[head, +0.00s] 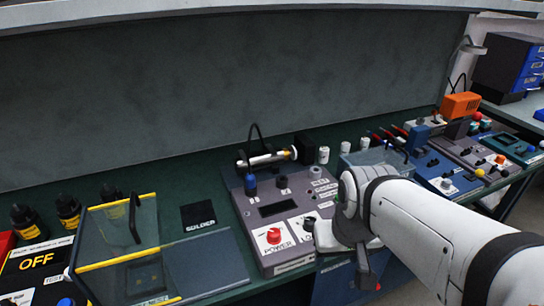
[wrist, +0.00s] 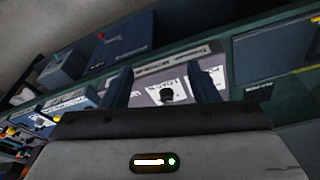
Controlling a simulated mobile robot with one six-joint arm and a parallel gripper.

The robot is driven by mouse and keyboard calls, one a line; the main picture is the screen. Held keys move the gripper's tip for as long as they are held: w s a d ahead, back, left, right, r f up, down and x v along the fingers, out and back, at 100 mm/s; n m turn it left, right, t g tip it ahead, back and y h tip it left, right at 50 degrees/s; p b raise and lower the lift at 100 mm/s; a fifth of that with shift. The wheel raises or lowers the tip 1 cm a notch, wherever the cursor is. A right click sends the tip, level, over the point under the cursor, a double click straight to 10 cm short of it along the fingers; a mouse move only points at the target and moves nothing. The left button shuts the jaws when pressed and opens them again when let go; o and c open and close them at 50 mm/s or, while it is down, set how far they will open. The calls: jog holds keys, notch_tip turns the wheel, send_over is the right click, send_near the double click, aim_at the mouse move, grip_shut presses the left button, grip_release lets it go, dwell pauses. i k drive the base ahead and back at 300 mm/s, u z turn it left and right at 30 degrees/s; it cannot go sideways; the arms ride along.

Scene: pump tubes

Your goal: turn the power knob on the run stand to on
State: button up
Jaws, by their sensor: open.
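The run stand (head: 262,210) is a grey box with a dark display and knobs on the green bench in the head view. Its red power knob (head: 273,236) sits on a white POWER plate at the front left. A black knob (head: 308,224) is on the white plate to its right. My gripper (head: 365,268) is to the right of these knobs, with a gap from the red one. In the wrist view my gripper (wrist: 162,80) is open and empty, and a dark knob (wrist: 166,94) on a white plate shows between its fingers. I cannot make out the red knob there.
A clear case with yellow edges (head: 118,262) and a SOLDER mat (head: 198,216) lie to the left. A glass tube assembly (head: 267,158) stands behind the stand. Blue and grey boxes (head: 440,175) crowd the right. Bare bench shows left of the stand.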

aim_at(274, 236)
jog(key=z, duration=0.8)
jog(key=k, duration=0.95)
jog(key=u, duration=0.75)
jog(key=i, duration=1)
jog(key=u, duration=0.05)
